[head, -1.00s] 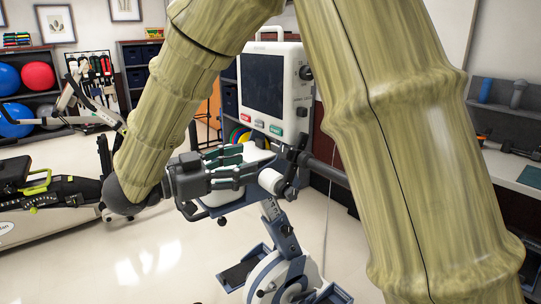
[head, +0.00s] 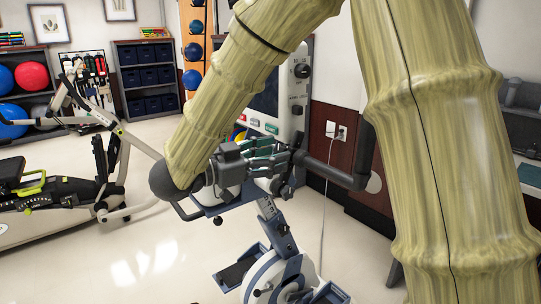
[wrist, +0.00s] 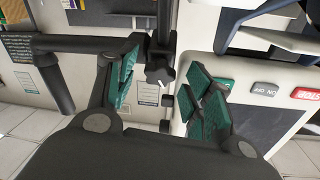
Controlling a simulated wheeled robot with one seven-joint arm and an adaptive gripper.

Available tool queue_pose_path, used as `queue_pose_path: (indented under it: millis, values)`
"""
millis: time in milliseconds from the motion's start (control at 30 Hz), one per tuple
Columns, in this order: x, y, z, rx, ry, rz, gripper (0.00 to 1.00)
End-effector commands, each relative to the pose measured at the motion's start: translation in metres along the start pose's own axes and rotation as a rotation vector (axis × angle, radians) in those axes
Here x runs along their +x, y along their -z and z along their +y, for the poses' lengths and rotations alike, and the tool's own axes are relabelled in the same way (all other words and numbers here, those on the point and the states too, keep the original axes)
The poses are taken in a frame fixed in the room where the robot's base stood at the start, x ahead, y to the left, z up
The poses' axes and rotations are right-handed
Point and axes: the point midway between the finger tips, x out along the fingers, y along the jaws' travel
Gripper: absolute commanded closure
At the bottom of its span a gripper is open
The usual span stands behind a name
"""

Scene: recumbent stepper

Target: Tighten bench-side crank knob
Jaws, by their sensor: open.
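My gripper (head: 276,158) is at the upper part of the upright crank machine, in front of its control console. In the wrist view my gripper (wrist: 163,92) is open, with green-padded fingers spread left and right. A small black knob (wrist: 160,75) on a dark vertical post shows in the gap between the fingers, beyond the fingertips. I see no contact, and the remaining distance is hard to tell. In the head view my gripper and arm hide most of the knob area.
The console (head: 300,85) stands behind the gripper; its red button (wrist: 305,94) is right of the fingers. A black crank arm (head: 338,174) extends right. Below is a pedal wheel (head: 275,280). A recumbent stepper (head: 60,200) stands left, with open floor between.

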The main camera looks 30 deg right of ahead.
Motion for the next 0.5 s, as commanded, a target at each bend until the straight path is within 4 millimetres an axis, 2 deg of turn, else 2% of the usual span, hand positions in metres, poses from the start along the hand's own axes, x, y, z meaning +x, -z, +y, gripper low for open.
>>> queue_pose_path:
  millis: [33,200,267,500]
  values:
    - [-0.0001,0.0000,0.0000,0.000,0.000,0.000,0.54]
    - [-0.0001,0.0000,0.0000,0.000,0.000,0.000,0.85]
    - [-0.0001,0.0000,0.0000,0.000,0.000,0.000,0.94]
    - [-0.0002,-0.0009,-0.0007,0.053,-0.024,0.001,0.94]
